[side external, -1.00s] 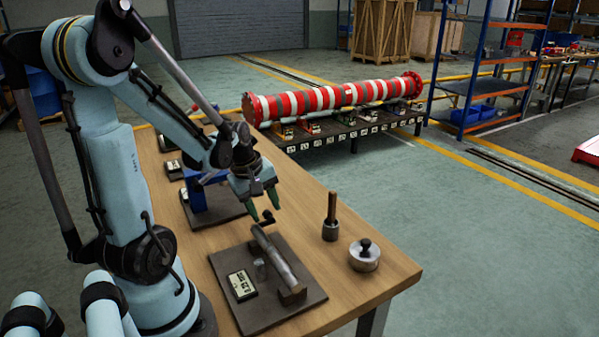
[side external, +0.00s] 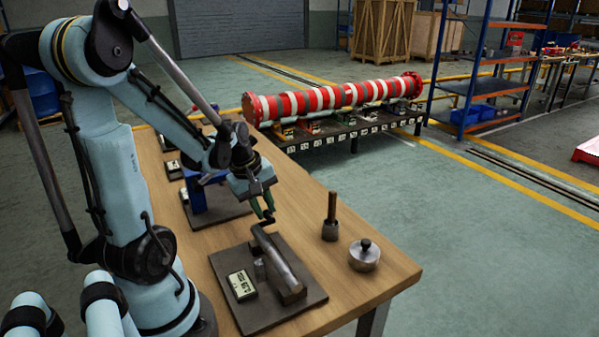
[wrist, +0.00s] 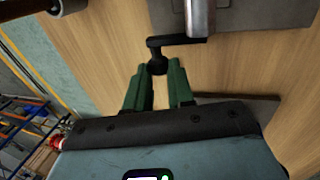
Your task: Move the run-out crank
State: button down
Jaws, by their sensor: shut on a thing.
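The run-out crank (side external: 266,223) is a small black cranked handle at the far end of a grey metal shaft (side external: 277,258). The shaft lies over a dark base plate (side external: 310,306). In the wrist view the crank arm (wrist: 182,40) reaches left from the shaft (wrist: 200,18) and ends in a dark knob (wrist: 157,65). My gripper (side external: 265,217) is shut on the crank at its knob, with the green fingers on either side of it. The fingers also show in the wrist view (wrist: 160,74). A small display (side external: 241,285) sits on the plate beside the shaft.
A handled cylinder (side external: 331,228) and a round knobbed metal weight (side external: 364,256) stand right of the plate on the wooden table (side external: 335,282). A blue fixture (side external: 207,196) stands behind. A red-and-white striped pipe (side external: 330,97) lies on a rack beyond the table.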

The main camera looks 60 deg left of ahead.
jog(key=shift+r+t, duration=0.15)
jog(key=shift+t, duration=0.25)
jog(key=t, duration=0.1)
jog(key=s+t, duration=0.1)
jog(key=shift+r+t, duration=0.3)
jog(key=shift+r, duration=0.05)
jog(key=shift+s+r+t, duration=0.15)
jog(key=shift+s+t, duration=0.05)
jog(key=shift+t, duration=0.5)
jog(key=shift+s+r+t, duration=0.15)
jog(key=shift+t, duration=0.55)
jog(key=c, duration=1)
grip_release()
